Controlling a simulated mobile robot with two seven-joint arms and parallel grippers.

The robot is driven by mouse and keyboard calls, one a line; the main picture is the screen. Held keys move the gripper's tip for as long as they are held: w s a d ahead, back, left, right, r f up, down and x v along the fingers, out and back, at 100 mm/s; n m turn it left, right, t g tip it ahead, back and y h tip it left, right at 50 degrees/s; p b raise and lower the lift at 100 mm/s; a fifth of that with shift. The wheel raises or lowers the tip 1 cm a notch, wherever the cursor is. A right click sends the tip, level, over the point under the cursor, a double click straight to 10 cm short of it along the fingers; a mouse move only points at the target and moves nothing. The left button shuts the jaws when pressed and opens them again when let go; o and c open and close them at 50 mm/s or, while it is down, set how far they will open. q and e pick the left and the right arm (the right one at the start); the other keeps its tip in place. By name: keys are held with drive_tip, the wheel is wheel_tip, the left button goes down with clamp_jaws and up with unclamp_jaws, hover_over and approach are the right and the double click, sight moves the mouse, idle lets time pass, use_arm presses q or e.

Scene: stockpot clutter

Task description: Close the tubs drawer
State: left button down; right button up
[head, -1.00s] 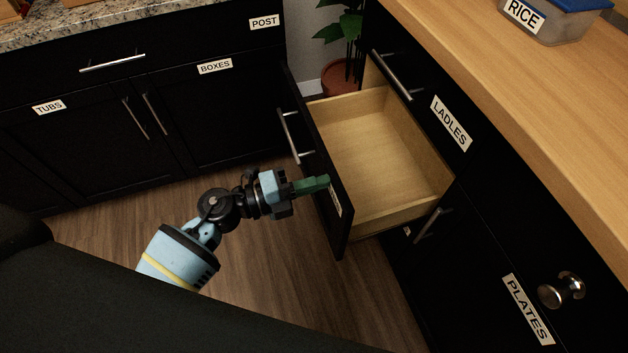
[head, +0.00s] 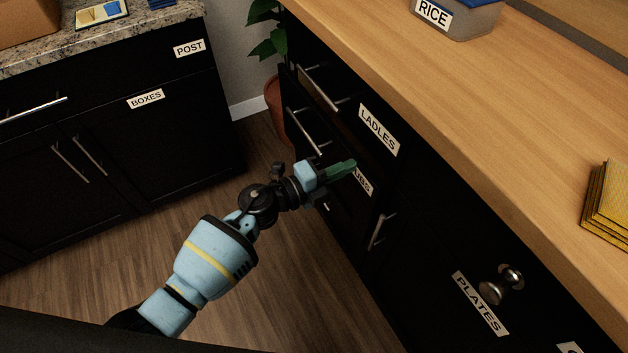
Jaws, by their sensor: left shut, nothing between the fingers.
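The drawer (head: 335,150) below the LADLES label has a black front and a silver bar handle (head: 305,131). Its front is in by the cabinet face and none of its pale wooden inside shows. I cannot tell whether it is fully flush. Its white label (head: 363,183) is partly hidden by my gripper, so I cannot read the whole word. My left gripper (head: 353,166) is shut and empty, its green fingers at the drawer front beside the label, touching or very close. My right gripper is not in view.
The LADLES drawer (head: 350,118) is just above, under the wooden counter (head: 450,90) with the RICE tub (head: 468,20). A PLATES front (head: 450,270) is at lower right. A potted plant (head: 272,95) stands in the corner. Floor (head: 280,290) is clear.

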sight(359, 159)
use_arm(q)
drive_tip(key=x, duration=0.3)
drive_tip(key=shift+w+d+b, duration=0.2)
drive_tip(key=shift+d+b, duration=0.1)
drive_tip(key=shift+b, duration=0.05)
drive_tip(key=shift+r, duration=0.1)
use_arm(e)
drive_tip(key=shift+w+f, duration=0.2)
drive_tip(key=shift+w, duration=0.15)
use_arm(q)
drive_tip(key=shift+d+r, duration=0.1)
drive_tip(key=shift+r, duration=0.05)
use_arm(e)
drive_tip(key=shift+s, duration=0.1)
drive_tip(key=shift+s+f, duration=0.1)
